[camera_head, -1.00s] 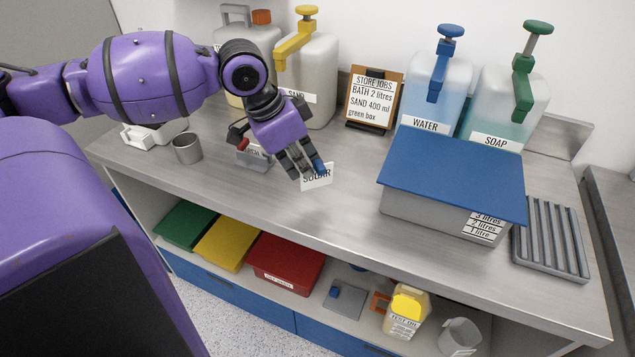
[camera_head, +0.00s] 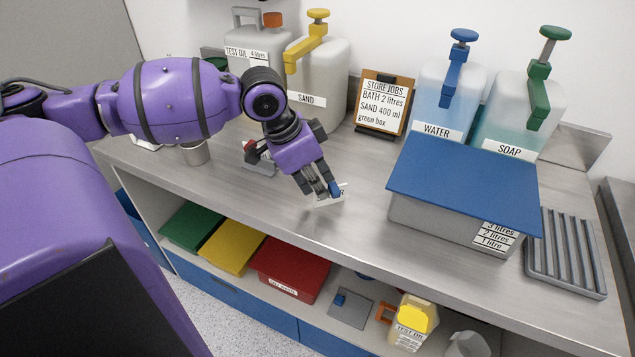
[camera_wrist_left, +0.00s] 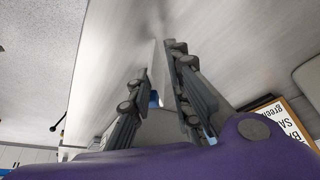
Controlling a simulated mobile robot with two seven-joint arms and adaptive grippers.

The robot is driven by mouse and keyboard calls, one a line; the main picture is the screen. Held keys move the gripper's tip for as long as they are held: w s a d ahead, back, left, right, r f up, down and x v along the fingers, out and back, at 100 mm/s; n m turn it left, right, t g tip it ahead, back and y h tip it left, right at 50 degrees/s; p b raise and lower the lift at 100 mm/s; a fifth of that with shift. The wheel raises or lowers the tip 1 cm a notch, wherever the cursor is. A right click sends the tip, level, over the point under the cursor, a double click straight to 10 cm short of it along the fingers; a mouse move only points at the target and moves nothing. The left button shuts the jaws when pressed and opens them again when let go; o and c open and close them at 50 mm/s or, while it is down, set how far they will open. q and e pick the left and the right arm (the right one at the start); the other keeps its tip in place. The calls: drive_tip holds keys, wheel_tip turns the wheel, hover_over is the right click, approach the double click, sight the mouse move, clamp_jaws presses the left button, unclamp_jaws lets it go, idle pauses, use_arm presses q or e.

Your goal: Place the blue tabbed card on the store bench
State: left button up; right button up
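The white card with a blue tab (camera_head: 331,200) is at the tips of my left gripper (camera_head: 322,187), over the middle of the store bench (camera_head: 345,230). In the head view the fingers hide much of its lettering. My left gripper is shut on the blue tab, which shows as a bit of blue between the fingers in the left wrist view (camera_wrist_left: 154,98). The card hangs low at the bench top; I cannot tell whether it touches. My right gripper is not in view.
A grey stand with a red part (camera_head: 260,160) and a metal cup (camera_head: 195,153) are left of the gripper. A blue-lidded box (camera_head: 465,180) stands to the right, with a grey rack (camera_head: 565,255) beyond. A job board (camera_head: 383,103) stands behind. Bench around the card is clear.

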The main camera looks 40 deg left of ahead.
use_arm(q)
drive_tip(key=shift+r, duration=0.15)
drive_tip(key=p+v, duration=0.4)
drive_tip(key=v, duration=0.8)
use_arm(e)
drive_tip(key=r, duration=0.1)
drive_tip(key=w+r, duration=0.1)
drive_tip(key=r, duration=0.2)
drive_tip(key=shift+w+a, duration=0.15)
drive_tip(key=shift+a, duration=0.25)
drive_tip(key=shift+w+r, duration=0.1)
